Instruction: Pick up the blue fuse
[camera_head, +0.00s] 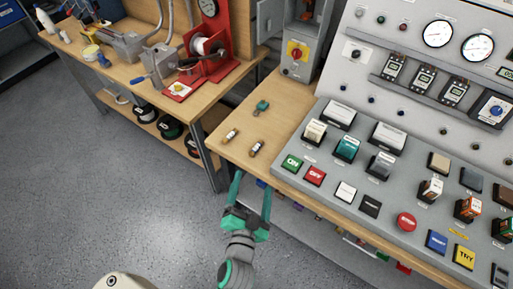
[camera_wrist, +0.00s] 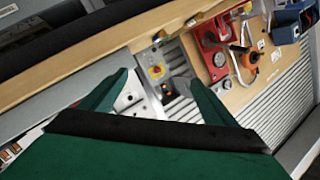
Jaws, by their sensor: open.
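Three small parts lie on the wooden bench top (camera_head: 282,97). One is a teal-blue piece (camera_head: 262,107) towards the back. A tan fuse-like cylinder (camera_head: 229,135) lies near the front left edge. A darker brown cylinder with light ends (camera_head: 256,148) lies to its right. None is plainly blue except the teal piece, and I cannot tell its exact shape. My gripper (camera_head: 252,182) is open and empty, in front of the bench edge and below the cylinders in the head view. Its open fingers also show in the wrist view (camera_wrist: 160,84), where I cannot make out the fuses.
A sloped control panel (camera_head: 330,178) with buttons and switches stands right of the free bench strip. A grey box with a red-yellow switch (camera_head: 296,55) stands behind. A red reel stand (camera_head: 207,45) is on the left bench. Grey floor (camera_head: 110,190) is open at left.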

